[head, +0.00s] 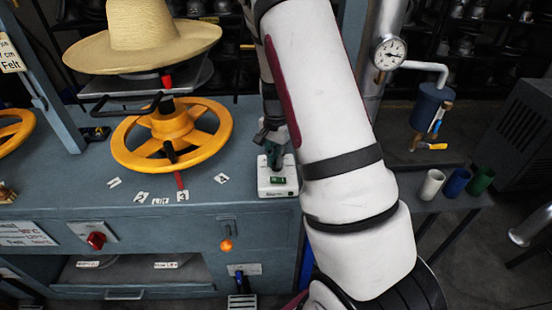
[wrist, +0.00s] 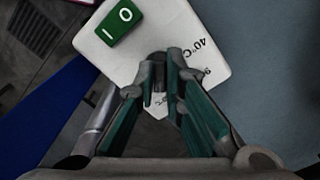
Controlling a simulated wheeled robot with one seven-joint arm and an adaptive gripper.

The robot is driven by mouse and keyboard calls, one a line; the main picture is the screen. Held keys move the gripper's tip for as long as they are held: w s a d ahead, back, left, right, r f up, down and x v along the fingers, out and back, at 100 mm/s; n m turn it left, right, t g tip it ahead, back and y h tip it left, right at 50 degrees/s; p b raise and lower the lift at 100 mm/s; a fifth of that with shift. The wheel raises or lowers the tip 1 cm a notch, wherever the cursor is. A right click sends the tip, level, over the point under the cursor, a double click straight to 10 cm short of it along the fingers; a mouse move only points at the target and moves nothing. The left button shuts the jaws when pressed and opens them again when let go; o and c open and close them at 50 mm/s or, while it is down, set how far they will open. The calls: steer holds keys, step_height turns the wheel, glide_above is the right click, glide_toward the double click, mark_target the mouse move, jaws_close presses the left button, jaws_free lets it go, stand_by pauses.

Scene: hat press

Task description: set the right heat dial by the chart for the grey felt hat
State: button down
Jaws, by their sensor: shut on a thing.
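The right heat dial's white plate (wrist: 222,62) carries printed marks, one reading 40°C, and a green rocker switch (wrist: 119,22). In the head view this white box (head: 272,190) sits at the right front edge of the bench. My gripper (wrist: 160,72) is shut on the dial's small dark knob (wrist: 158,88), which the fingers mostly hide. Its pointer setting cannot be read. In the head view my gripper (head: 274,155) reaches down onto the box. No grey felt hat is plain to see.
A straw hat (head: 140,28) rests on the press above a yellow handwheel (head: 172,134), left of my arm. A red dial (head: 96,240) is on the front panel. Three cups (head: 457,182) stand on a right side shelf. A gauge (head: 390,54) is behind my arm.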

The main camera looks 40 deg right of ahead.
steer(key=c, duration=1.7)
jaws_free()
steer(key=shift+r, duration=0.1)
step_height(320, 180, up, 12)
steer(key=shift+f, duration=0.1)
